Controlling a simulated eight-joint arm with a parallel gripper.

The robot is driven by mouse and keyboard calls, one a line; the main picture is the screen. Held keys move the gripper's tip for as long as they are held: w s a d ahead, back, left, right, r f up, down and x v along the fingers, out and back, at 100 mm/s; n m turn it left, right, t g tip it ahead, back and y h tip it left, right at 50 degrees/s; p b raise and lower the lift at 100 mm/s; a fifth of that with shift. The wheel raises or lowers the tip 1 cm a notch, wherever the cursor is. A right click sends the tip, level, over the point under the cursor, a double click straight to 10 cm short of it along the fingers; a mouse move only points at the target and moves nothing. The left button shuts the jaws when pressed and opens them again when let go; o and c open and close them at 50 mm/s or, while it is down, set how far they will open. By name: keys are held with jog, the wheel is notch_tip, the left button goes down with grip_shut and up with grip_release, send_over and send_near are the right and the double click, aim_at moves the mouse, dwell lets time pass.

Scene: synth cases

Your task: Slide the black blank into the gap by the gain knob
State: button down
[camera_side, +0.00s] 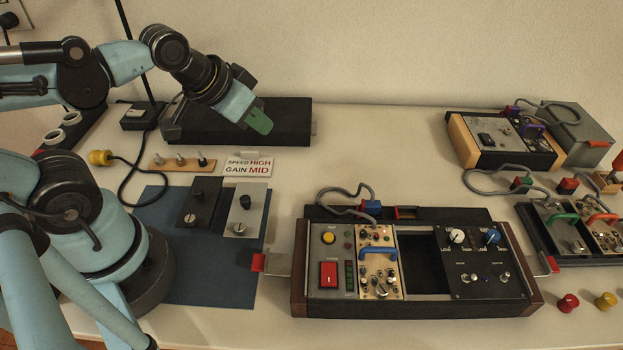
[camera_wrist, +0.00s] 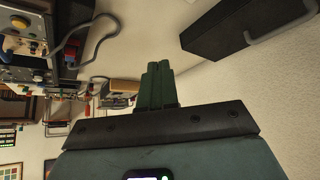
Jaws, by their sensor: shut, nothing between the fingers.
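The black blank (camera_side: 207,203) lies on the blue mat (camera_side: 185,290), left of a silver panel (camera_side: 242,222). The rack (camera_side: 299,271) stands right of the mat. Its dark open gap (camera_side: 424,268) lies between a gold module with a blue handle (camera_side: 377,253) and a black module with a white knob (camera_side: 457,236) and a blue knob (camera_side: 492,237). The knob lettering is too small to read surely. My gripper (camera_side: 259,122) is shut and empty, raised in front of a long black case, away from the blank. Its green fingers show in the wrist view (camera_wrist: 159,82).
A card (camera_side: 248,167) reading "SPEED HIGH GAIN MID" stands behind the mat. The black case (camera_side: 290,118) is at the back. A grey cable with a blue plug (camera_side: 371,206) rises behind the rack. Other units (camera_side: 505,140) and loose knobs (camera_side: 567,302) are at right.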

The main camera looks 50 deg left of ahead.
jog(key=c, duration=0.9)
grip_release()
jog(key=shift+c, duration=0.2)
jog(key=r+g, duration=0.1)
jog(key=g, duration=0.6)
send_over(198, 190)
jog(key=shift+s+f, duration=0.15)
jog(key=shift+f, duration=1.45)
jog(key=shift+s+f, duration=0.15)
jog(key=shift+f, duration=1.45)
jog(key=shift+w+f, duration=0.15)
jog(key=shift+f, duration=0.65)
jog(key=shift+w+f, duration=0.1)
jog(key=shift+f, duration=1.65)
